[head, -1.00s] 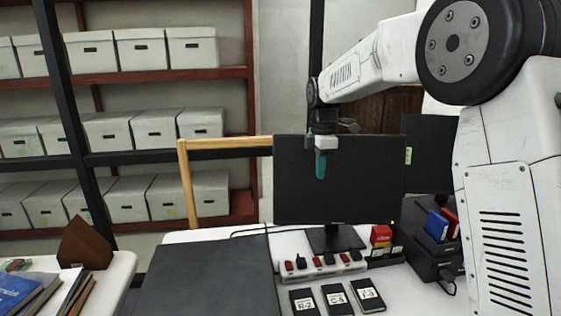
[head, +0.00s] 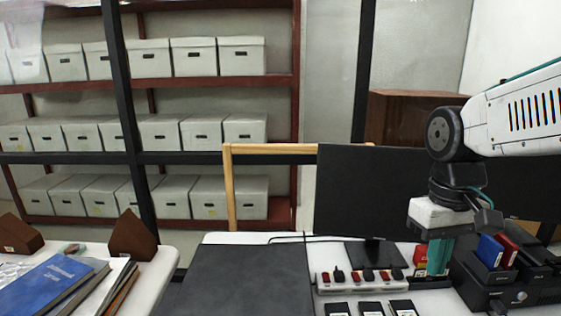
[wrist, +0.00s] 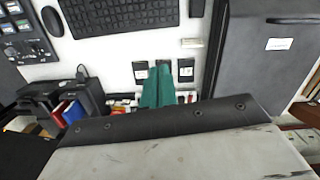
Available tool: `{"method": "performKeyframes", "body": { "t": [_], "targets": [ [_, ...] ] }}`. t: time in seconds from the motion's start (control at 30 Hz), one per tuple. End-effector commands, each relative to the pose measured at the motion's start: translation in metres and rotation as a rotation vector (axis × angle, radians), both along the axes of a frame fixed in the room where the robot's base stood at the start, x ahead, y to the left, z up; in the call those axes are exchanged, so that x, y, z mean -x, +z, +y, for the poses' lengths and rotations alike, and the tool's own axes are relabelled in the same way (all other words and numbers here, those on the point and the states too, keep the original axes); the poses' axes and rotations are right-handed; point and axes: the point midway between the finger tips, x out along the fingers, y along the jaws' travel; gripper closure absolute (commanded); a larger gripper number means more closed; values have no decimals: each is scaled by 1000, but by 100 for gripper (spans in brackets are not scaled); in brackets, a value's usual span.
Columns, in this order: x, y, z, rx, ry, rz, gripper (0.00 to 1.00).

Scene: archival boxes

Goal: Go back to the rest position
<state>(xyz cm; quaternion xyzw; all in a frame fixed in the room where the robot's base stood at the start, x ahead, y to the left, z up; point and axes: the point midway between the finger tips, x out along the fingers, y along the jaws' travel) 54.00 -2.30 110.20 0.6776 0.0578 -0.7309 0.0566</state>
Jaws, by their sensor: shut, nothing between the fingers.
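My gripper (head: 438,257) hangs from my arm at the right of the head view, its green fingers pointing down in front of the red box and beside the black dock. In the wrist view the green fingers (wrist: 158,88) lie close together with nothing between them, so it is shut and empty. Below them in that view is the white desk with several black labelled cards (wrist: 186,70). The fingers hide part of the red box (head: 420,258) in the head view.
A monitor (head: 365,195) stands behind a power strip (head: 360,280) on the white desk. A black dock (head: 490,290) holds a blue and a red book at right. A dark flat panel (head: 245,280) lies left. Shelves of grey boxes (head: 240,133) fill the back.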

Motion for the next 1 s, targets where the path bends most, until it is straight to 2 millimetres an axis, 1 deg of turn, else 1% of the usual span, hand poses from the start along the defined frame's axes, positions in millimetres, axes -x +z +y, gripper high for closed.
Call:
{"method": "performKeyframes", "body": {
  "t": [0.03,0.1,0.2,0.3,0.4,0.5,0.6,0.77,0.87,0.97,1.0],
  "targets": [
    [20,0,-1,2,-39,-15,100],
    [44,-3,-3,5,-92,-31,100],
    [76,-9,-5,5,-143,-60,100],
    [100,-13,-6,3,-158,-94,100],
    [114,-13,-7,0,-161,-130,100],
    [119,-9,-8,-2,-163,-165,100],
    [120,-4,-8,-4,-164,-187,100],
    [120,-5,-8,-4,-163,-181,100],
    [116,-12,-7,-1,-159,-140,100],
    [105,-20,-6,5,-152,-80,100],
    [98,-22,-5,6,-149,-56,100]
  ]
}}
